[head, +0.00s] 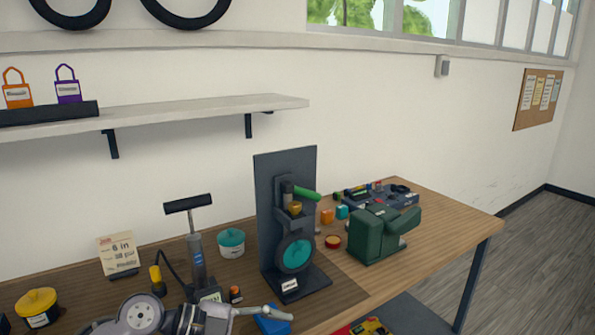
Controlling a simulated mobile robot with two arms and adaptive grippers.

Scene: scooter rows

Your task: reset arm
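My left arm comes in at the bottom left, low over the front of the workbench (420,226). My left gripper (264,313) points right, with a pale finger reaching toward a blue object (273,325). Only a side view of the fingers shows, so I cannot tell how far they are apart or whether they touch the blue object. No held object is clear. My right gripper is not in view.
Near the arm stand a hand pump (197,262), a black stand with a wheel (265,220), a teal-lidded pot (231,243), a yellow-lidded jar (37,307) and a card (119,256). A green machine (377,237) stands right. A shelf (200,114) overhangs the back.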

